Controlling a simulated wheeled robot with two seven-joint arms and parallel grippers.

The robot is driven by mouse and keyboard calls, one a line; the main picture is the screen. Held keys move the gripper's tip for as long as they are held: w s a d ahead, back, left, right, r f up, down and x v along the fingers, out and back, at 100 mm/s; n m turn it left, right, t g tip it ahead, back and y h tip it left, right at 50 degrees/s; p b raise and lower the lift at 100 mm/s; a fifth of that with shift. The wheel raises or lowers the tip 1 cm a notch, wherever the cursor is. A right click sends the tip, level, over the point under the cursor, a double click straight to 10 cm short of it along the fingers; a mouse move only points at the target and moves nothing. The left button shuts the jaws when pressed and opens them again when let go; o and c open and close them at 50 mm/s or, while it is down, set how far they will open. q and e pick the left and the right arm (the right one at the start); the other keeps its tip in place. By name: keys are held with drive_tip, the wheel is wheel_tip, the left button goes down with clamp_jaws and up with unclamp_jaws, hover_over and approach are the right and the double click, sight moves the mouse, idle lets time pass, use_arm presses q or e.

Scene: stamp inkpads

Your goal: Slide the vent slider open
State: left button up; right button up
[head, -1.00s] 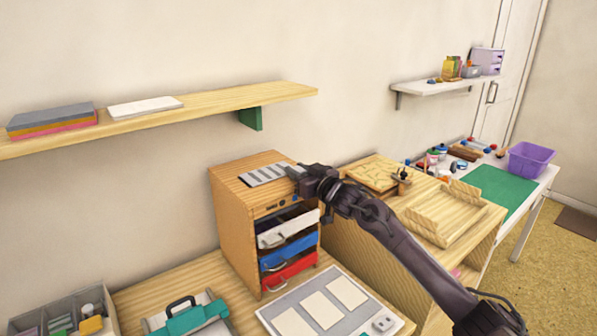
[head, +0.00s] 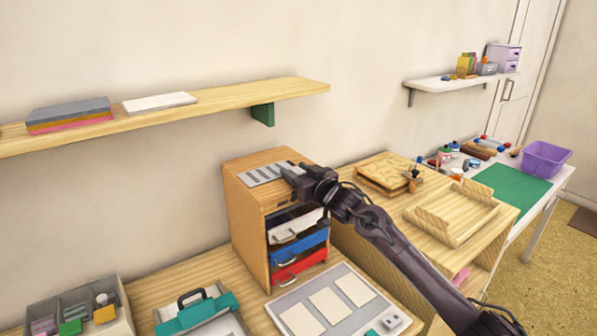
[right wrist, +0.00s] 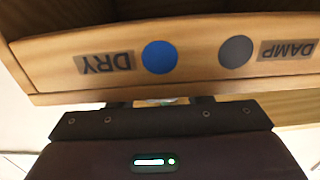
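The vent slider looks to be in the grey slotted plate (head: 262,175) on top of the wooden cabinet (head: 245,222). My right gripper (head: 290,172) is at the plate's right end and covers that part, so any knob there is hidden. In the right wrist view the gripper (right wrist: 162,101) lies low against the cabinet's wooden edge, its fingers mostly hidden. A small pale green patch shows between them; I cannot tell whether they grip anything. The cabinet front shows DRY (right wrist: 104,63) and DAMP (right wrist: 287,49) labels with blue and grey dots. My left gripper is out of view.
White, blue and red drawers (head: 299,264) sit below the plate. A wall shelf (head: 200,113) runs above and left. A wooden box with a tray (head: 455,220) stands to the right. A teal clipped board (head: 200,313) lies in front.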

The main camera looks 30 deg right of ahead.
drive_tip(key=shift+s, duration=0.1)
drive_tip(key=shift+s+d+b, duration=0.15)
drive_tip(key=shift+s+b, duration=0.3)
drive_tip(key=shift+s, duration=1.45)
drive_tip(key=shift+s+d+b, duration=0.15)
drive_tip(key=shift+s+b, duration=0.3)
drive_tip(key=shift+s, duration=1.45)
drive_tip(key=shift+f, duration=0.1)
